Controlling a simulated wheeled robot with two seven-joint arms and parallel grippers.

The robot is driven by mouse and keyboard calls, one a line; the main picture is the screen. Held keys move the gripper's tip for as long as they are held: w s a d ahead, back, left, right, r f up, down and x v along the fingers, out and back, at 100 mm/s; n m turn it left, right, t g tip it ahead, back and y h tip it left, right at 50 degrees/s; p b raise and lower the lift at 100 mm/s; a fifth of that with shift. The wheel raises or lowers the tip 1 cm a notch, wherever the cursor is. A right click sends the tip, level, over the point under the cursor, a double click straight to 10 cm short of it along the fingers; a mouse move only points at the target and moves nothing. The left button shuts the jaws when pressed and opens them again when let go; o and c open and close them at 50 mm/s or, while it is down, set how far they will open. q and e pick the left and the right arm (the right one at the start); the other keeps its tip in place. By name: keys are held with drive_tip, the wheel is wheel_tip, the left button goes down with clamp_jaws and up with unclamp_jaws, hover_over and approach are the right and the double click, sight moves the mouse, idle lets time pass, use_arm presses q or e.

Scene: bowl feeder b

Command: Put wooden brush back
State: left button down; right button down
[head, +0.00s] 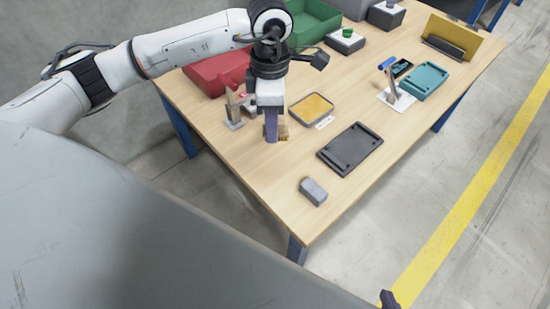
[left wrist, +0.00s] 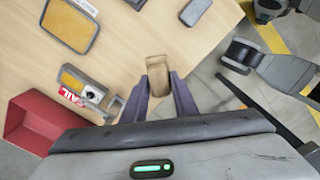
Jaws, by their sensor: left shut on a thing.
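My left gripper (head: 271,136) is shut on the wooden brush (head: 283,131), over the near left part of the table. In the left wrist view the brush (left wrist: 157,72) is a tan block between the two purple fingers; the rest of it is hidden by them. I cannot tell whether it touches the table. A grey stand (head: 235,112) with a small bracket is just left of the gripper; the bracket also shows in the left wrist view (left wrist: 115,107).
A yellow-filled tray (head: 312,109) lies right of the brush. A dark tray (head: 350,148) and a grey block (head: 313,191) are nearer the front. Red (head: 205,77) and green (head: 314,22) bins stand behind. The table has clear wood between the brush and the grey block.

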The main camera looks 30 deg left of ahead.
use_arm(q)
drive_tip(key=n, duration=0.1)
drive_tip(key=w+f+n, duration=0.1)
drive_tip(key=n, duration=0.1)
drive_tip(key=shift+a+f, duration=0.15)
drive_tip(key=shift+a, duration=0.2)
drive_tip(key=shift+f+n, duration=0.25)
drive_tip(key=shift+n, duration=0.15)
wheel_tip(320, 180, down, 10)
drive_tip(key=shift+a+r+b, duration=0.1)
drive_tip(key=shift+r+b, duration=0.1)
drive_tip(key=shift+b, duration=0.3)
drive_tip(key=shift+f, duration=0.25)
drive_tip(key=c, duration=1.4)
unclamp_jaws()
drive_tip(key=shift+r, duration=0.1)
drive_tip(key=shift+c, duration=0.2)
wheel_tip(320, 180, up, 12)
drive_tip(key=shift+r+p, duration=0.2)
drive_tip(key=shift+p, duration=0.4)
